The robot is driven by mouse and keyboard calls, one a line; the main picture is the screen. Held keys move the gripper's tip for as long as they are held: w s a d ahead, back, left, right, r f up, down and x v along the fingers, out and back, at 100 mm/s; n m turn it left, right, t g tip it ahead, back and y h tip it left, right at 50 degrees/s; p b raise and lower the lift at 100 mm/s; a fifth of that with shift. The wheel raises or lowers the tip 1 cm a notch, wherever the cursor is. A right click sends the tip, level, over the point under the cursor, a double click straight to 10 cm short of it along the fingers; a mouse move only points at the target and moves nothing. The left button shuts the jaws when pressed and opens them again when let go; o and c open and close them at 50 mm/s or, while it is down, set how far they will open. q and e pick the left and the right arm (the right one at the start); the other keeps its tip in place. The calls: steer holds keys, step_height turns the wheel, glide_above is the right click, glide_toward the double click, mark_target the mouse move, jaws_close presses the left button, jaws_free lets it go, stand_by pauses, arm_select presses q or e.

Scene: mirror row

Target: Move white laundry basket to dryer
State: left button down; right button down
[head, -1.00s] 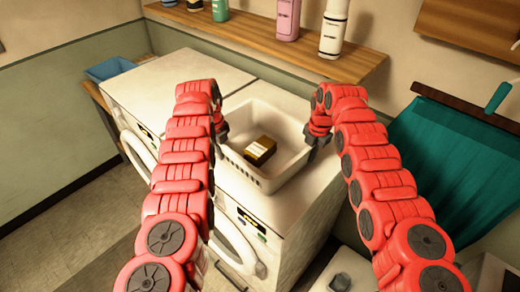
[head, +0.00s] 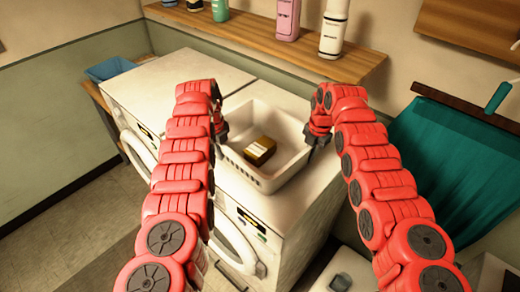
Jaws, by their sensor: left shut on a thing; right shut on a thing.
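The white laundry basket (head: 272,184) is on top of the right-hand white machine (head: 302,213). A brown and yellow box with a pale label (head: 260,151) lies inside it. My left gripper (head: 222,133) is shut on the basket's left rim. My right gripper (head: 315,142) is shut on its right rim. The basket looks upright; whether its base rests fully on the machine top is hard to tell. A second white machine (head: 165,88) stands to the left, and I cannot tell which of the two is the dryer.
A wooden shelf (head: 270,42) with several bottles, including a white one (head: 333,30) and a pink one (head: 287,20), runs along the wall behind. A blue bin (head: 108,69) stands far left. A teal cloth (head: 450,165) hangs at right. The left machine's top is clear.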

arm_select(q)
steer(key=shift+a, duration=0.15)
arm_select(e)
steer(key=shift+d, duration=0.15)
